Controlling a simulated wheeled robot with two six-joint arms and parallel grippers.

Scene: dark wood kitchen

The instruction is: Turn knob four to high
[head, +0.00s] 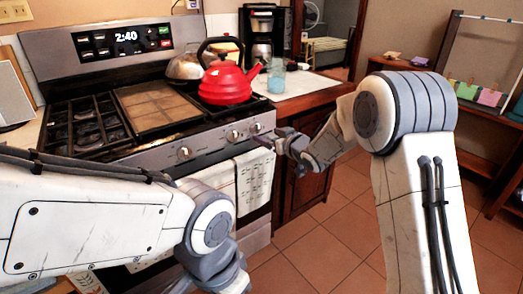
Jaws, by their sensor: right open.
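The stove front panel (205,143) carries silver round knobs. One knob (184,153) is left of centre, and two more, a middle knob (233,136) and a rightmost knob (256,128), sit close together at the right end. No numbers are readable, and my left arm may hide other knobs. My right gripper (262,142) is open, small in view, just below and right of the rightmost knob; I cannot tell whether it touches. My left arm crosses the lower left, its wrist at the bottom edge, and its gripper fingers do not show.
A red kettle (225,84) stands on the right rear of the stove (95,150). A towel (254,178) hangs on the oven front below the knobs. A counter (305,86) with a blue glass (276,80) and coffee maker (262,38) is to the right. Tiled floor (325,235) is open.

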